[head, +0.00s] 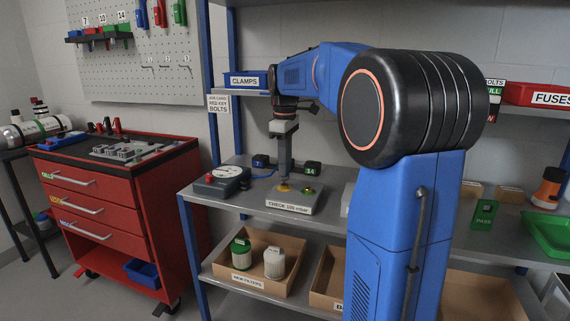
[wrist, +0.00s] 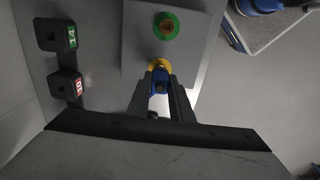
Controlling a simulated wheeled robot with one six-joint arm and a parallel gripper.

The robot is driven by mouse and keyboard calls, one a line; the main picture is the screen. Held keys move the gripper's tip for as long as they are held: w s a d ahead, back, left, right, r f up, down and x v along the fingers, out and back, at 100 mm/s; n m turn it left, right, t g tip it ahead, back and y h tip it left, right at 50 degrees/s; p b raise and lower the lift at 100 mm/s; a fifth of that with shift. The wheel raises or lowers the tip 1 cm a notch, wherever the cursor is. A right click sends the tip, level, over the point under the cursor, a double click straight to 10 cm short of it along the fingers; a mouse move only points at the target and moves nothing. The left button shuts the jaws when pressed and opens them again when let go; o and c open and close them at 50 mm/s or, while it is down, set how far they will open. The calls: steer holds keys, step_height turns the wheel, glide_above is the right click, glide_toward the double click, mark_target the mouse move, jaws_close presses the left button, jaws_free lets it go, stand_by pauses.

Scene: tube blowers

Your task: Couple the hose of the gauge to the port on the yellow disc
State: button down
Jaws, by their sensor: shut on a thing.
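The gauge (head: 222,180), a dark box with a white dial and a red knob, stands at the left of the bench top in the head view. A short blue hose piece shows beside it. The yellow disc (head: 283,187) and a green disc (head: 308,190) sit on a grey block labelled CHECK (head: 293,202). My gripper (head: 284,178) points down over the yellow disc. In the wrist view its fingers are shut on the blue hose end (wrist: 160,86), which overlaps the yellow disc (wrist: 158,65). The port is hidden; I cannot tell whether the hose end is seated.
A shelf below holds a cardboard bin of filters (head: 250,288). A red tool cabinet (head: 120,200) stands at the left.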

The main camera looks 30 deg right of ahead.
steer(key=shift+f, duration=0.75)
steer(key=c, duration=1.5)
jaws_free()
step_height(320, 180, up, 17)
steer(key=shift+r, duration=0.2)
